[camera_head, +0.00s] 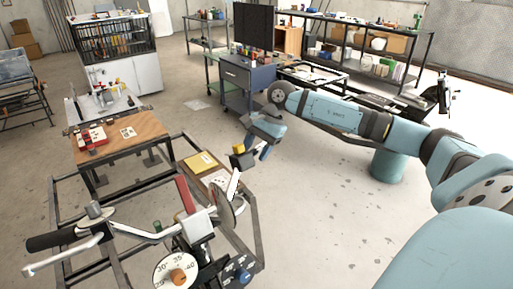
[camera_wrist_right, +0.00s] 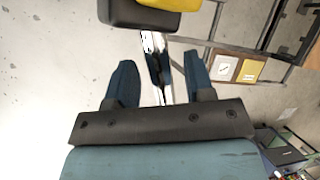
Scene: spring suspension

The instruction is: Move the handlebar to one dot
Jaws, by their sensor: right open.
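The handlebar (camera_head: 150,233) spans the lower part of the head view, with a black grip (camera_head: 60,238) at its left end. A black and yellow end piece (camera_head: 242,158) shows at its right side, beside my right gripper (camera_head: 257,152). In the wrist view, my right gripper (camera_wrist_right: 160,72) is open, and a thin silver and black lever-like part (camera_wrist_right: 154,62) shows between its fingers. The black piece (camera_wrist_right: 140,14) lies just beyond the fingertips; contact cannot be told. A white dial (camera_head: 172,272) with numbers and an orange-brown knob is below the bar. My left gripper is not in view.
A dark metal frame (camera_head: 258,235) surrounds the handlebar mount. A wooden-topped table (camera_head: 150,128) with a red item stands behind it at left. A blue-grey tool cart (camera_head: 240,85) stands farther back. The floor right of the frame is clear.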

